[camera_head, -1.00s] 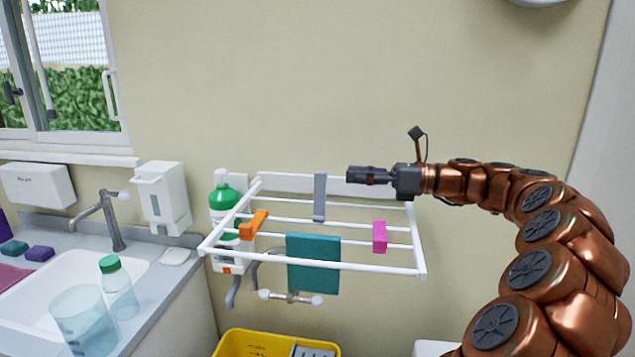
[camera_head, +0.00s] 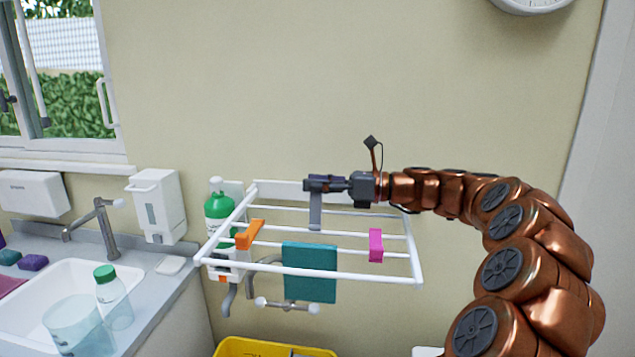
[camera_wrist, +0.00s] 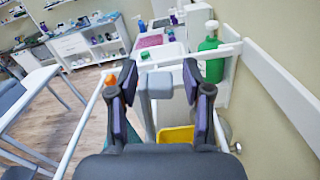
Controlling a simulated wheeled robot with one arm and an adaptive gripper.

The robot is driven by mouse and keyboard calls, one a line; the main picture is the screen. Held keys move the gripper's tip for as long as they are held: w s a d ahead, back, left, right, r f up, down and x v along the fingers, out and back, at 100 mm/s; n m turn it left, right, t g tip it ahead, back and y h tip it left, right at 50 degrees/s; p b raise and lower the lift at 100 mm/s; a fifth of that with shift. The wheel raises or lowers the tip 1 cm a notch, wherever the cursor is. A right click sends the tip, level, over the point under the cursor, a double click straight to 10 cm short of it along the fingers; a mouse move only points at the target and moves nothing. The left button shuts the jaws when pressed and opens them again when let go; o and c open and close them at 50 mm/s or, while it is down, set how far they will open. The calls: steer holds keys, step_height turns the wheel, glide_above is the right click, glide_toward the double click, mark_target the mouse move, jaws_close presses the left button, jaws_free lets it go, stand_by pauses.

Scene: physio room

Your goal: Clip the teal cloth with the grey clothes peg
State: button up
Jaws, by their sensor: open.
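The grey clothes peg (camera_head: 315,213) sits upright on a back bar of the white drying rack (camera_head: 352,277). The teal cloth (camera_head: 310,274) hangs over the front part of the rack, to the left of a pink peg. My gripper (camera_head: 312,184) is at the top of the grey peg. In the wrist view my gripper (camera_wrist: 160,80) is open, with one finger on each side of the grey peg (camera_wrist: 157,88). I cannot tell whether either finger touches it. The peg's lower part is hidden in the wrist view.
An orange peg (camera_head: 250,234) and the pink peg (camera_head: 376,245) sit on the rack. A green bottle (camera_head: 218,206) stands close behind the rack's left side. A yellow bin (camera_head: 262,348) is below. The wall is close behind the rack.

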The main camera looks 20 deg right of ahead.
steer(key=shift+d, duration=0.1)
jaws_close()
stand_by(0.4)
